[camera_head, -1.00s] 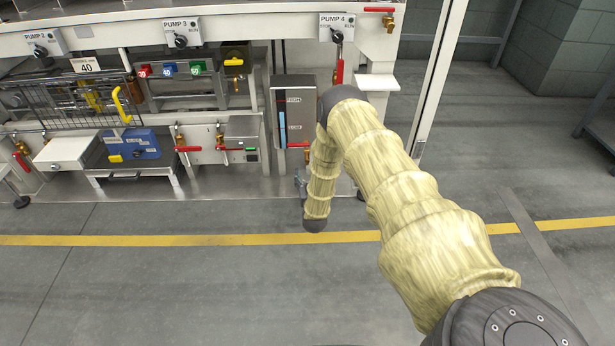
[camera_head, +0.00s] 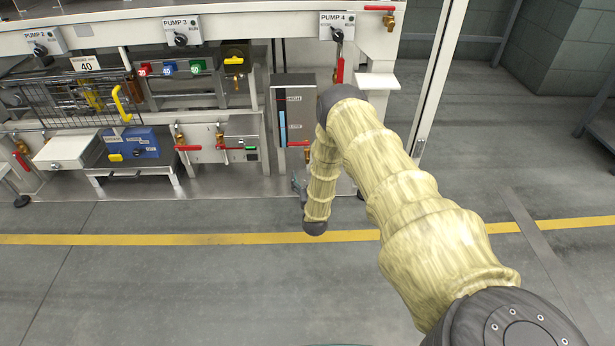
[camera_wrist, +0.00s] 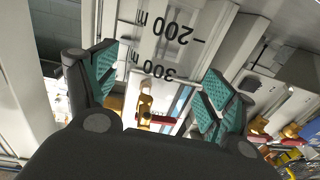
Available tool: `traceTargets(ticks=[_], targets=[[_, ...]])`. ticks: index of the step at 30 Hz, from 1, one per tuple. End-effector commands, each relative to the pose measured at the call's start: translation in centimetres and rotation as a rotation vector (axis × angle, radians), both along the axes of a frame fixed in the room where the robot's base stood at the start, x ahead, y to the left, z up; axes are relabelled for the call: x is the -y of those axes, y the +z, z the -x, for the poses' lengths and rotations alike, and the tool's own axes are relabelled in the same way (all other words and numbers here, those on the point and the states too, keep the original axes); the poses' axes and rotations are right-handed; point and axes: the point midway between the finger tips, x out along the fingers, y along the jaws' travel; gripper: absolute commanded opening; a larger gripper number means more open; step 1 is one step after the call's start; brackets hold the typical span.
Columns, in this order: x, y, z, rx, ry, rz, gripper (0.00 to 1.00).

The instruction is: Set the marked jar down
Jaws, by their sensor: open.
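A clear jar with black marks reading 200 ml and 300 ml (camera_wrist: 168,36) fills the upper middle of the wrist view, and its lettering looks upside down. My gripper (camera_wrist: 160,95) is open, with one teal pad on each side of the jar's lower marks. I cannot tell whether either pad touches the glass, or what the jar rests on. I cannot make out the jar there.
A grey box with a blue level strip (camera_head: 296,110) stands behind my arm. A white ledge (camera_head: 377,82) juts out right of it. A wire basket (camera_head: 85,103) and a blue unit (camera_head: 138,145) are at left. The floor in front of the bench is clear.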

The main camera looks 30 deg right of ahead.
Motion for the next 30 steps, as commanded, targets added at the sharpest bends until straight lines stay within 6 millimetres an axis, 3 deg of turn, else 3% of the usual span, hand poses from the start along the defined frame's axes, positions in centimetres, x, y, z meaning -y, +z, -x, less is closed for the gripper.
traceTargets(ticks=[16, 22, 30], targets=[[-4.3, -0.1, 8.1, -0.003, 0.001, -0.001, 0.83], [-4.9, -0.1, 9.4, -0.001, 0.001, 0.000, 0.83], [-4.9, 0.0, 9.5, -0.001, 0.000, 0.000, 0.83]])
